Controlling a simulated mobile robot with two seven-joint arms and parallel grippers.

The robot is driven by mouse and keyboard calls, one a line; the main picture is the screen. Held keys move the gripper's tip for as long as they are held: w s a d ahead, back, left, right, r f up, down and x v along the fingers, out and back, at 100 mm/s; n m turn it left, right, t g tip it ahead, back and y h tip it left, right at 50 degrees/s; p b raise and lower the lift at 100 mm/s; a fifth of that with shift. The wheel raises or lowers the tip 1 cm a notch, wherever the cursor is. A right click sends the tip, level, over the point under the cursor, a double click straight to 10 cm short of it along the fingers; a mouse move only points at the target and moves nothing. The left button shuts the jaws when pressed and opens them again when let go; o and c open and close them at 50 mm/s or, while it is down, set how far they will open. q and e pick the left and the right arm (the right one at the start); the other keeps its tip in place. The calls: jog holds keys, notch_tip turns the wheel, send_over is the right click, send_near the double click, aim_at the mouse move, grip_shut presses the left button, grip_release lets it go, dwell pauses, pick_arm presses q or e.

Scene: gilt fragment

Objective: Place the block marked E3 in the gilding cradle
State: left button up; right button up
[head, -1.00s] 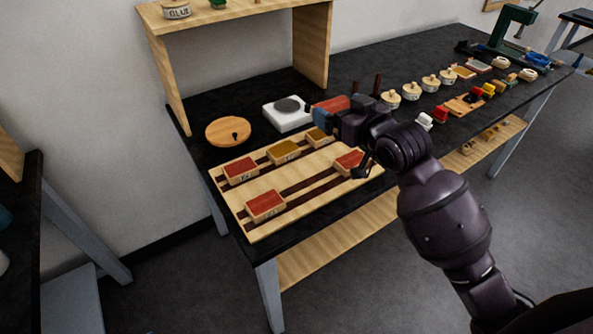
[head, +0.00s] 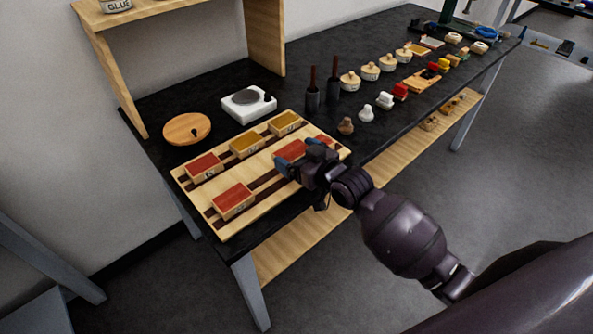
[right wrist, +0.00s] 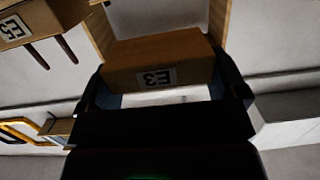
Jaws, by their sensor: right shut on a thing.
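The E3 block (head: 290,150) has a red top and pale wooden sides. My right gripper (head: 298,159) is shut on it over the front row of a pale wooden board with dark strips (head: 262,203), which looks like the gilding cradle. In the right wrist view the block (right wrist: 155,62) sits between the fingers, its E3 label upside down. The block is between a red-topped block (head: 232,201) at front left and another (head: 322,140) at right, partly hidden by my gripper. I cannot tell whether it touches the board. My left gripper is not in view.
The back row holds a red-topped block (head: 204,166) and two ochre-topped ones (head: 246,144) (head: 285,122). Behind stand a round wooden disc (head: 186,128) and a white device (head: 248,103). Dark-handled tools (head: 332,88) stand upright behind, and small knobbed pieces (head: 366,113) to the right.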

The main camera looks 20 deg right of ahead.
jog(key=shift+f+b, duration=0.4)
jog(key=shift+f, duration=2.15)
jog(key=shift+f, duration=0.15)
jog(key=o, duration=0.6)
